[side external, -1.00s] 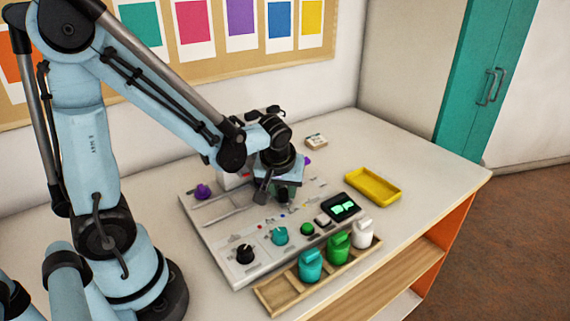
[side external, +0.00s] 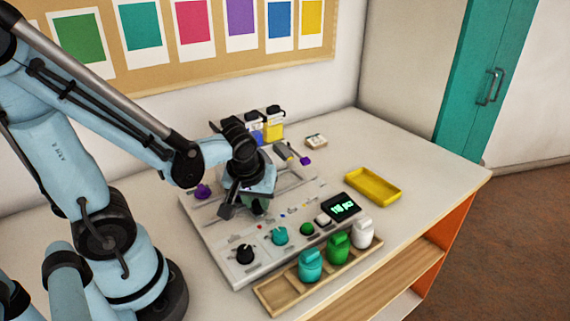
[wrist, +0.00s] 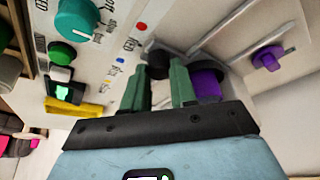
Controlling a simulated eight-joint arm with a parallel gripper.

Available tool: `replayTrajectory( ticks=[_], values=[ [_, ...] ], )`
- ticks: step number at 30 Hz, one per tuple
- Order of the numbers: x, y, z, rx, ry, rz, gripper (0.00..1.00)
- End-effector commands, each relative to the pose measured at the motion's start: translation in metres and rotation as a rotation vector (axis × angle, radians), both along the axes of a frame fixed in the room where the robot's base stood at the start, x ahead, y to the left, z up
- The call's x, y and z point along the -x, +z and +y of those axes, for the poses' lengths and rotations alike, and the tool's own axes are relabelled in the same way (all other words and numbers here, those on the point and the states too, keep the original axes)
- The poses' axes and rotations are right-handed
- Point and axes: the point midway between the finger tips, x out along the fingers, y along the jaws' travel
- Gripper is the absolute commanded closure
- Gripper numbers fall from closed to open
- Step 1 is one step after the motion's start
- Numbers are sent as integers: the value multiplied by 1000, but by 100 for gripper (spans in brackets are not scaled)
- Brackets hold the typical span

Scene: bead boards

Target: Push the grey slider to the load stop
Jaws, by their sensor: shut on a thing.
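The bead board (side external: 215,255) lies on the table with slots, knobs and a display. My gripper (side external: 245,210) is low over its left middle part. In the wrist view my gripper's green fingers (wrist: 160,85) are closed around a dark grey knob, the grey slider (wrist: 158,63), which shows between and just beyond the fingertips. Pale slots run away from it. My wrist hides the slider in the side view. The load stop cannot be made out for certain.
Purple knobs stand at the board's left (side external: 203,191) and far right (side external: 305,160). Black (side external: 244,255) and teal (side external: 279,236) dials, a green button (side external: 307,229) and a lit display (side external: 341,207) line the front. A bottle rack (side external: 270,296) and yellow tray (side external: 373,186) are nearby.

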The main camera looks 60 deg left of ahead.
Motion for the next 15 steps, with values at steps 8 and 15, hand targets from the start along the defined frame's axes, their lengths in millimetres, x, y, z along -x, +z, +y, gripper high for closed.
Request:
replayTrajectory(
  ticks=[8,15],
  values=[
    [26,0,0,-3,-2,-5,100],
    [32,-1,0,-3,-1,-3,100]
  ],
)
